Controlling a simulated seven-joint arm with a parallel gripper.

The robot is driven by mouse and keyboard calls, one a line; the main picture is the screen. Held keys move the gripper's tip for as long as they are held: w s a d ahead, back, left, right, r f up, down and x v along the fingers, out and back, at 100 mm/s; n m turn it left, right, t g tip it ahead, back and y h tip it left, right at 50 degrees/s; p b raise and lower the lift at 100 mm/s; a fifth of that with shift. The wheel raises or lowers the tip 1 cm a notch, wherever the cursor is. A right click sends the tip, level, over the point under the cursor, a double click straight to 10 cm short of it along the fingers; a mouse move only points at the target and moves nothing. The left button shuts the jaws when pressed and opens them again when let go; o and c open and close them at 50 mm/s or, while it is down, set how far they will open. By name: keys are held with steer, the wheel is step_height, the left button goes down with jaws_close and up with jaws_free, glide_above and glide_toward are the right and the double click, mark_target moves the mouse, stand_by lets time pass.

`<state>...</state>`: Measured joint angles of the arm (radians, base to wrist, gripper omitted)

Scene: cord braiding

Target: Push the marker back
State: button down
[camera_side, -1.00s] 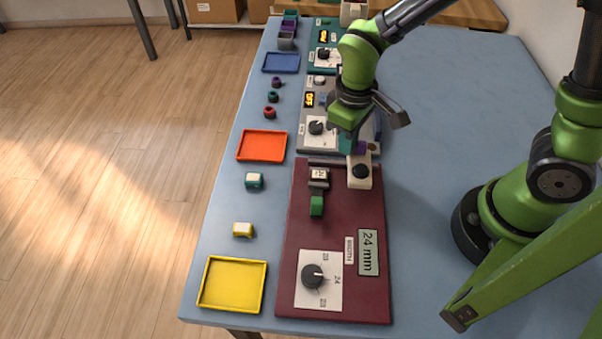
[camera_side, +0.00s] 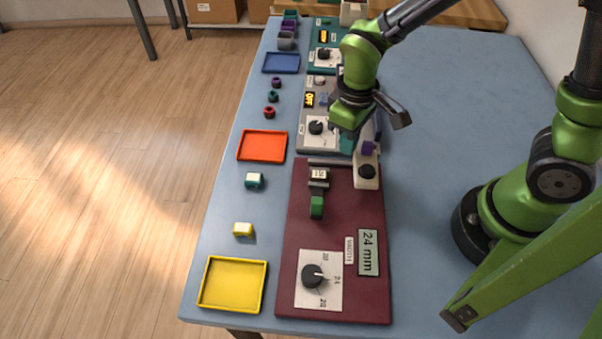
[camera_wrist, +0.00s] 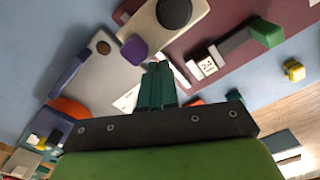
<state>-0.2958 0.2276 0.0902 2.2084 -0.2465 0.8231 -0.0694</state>
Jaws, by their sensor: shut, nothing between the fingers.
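Nothing in view is labelled as a marker; the small purple piece (camera_side: 368,148) at the far end of the cream block (camera_side: 365,184) may be it. The block carries a black round knob and sits at the back right of the maroon board (camera_side: 345,220). In the wrist view the purple piece (camera_wrist: 133,50) and cream block (camera_wrist: 190,22) lie just beyond my fingertips. My gripper (camera_side: 346,148) has teal fingers, shut and empty, low beside the purple piece. In the wrist view the fingertips (camera_wrist: 157,66) appear apart from it; contact is unclear.
The maroon board also holds a green piece (camera_side: 317,207), a small numbered counter (camera_side: 319,174), a dial (camera_side: 313,276) and a 24 mm display (camera_side: 369,253). A grey station (camera_wrist: 88,75) lies close by.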

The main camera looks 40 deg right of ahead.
steer(key=shift+w+a+r, duration=0.1)
steer(key=shift+w+r, duration=0.05)
steer(key=shift+r, duration=0.35)
step_height(320, 180, up, 10)
stand_by(0.4)
steer(key=s+d+r+m+t+y, duration=0.2)
steer(key=s+d+r+m+t, duration=0.4)
steer(key=d+r+m+t, duration=0.1)
steer(key=shift+s+d, duration=0.2)
steer(key=shift+d, duration=0.65)
stand_by(0.3)
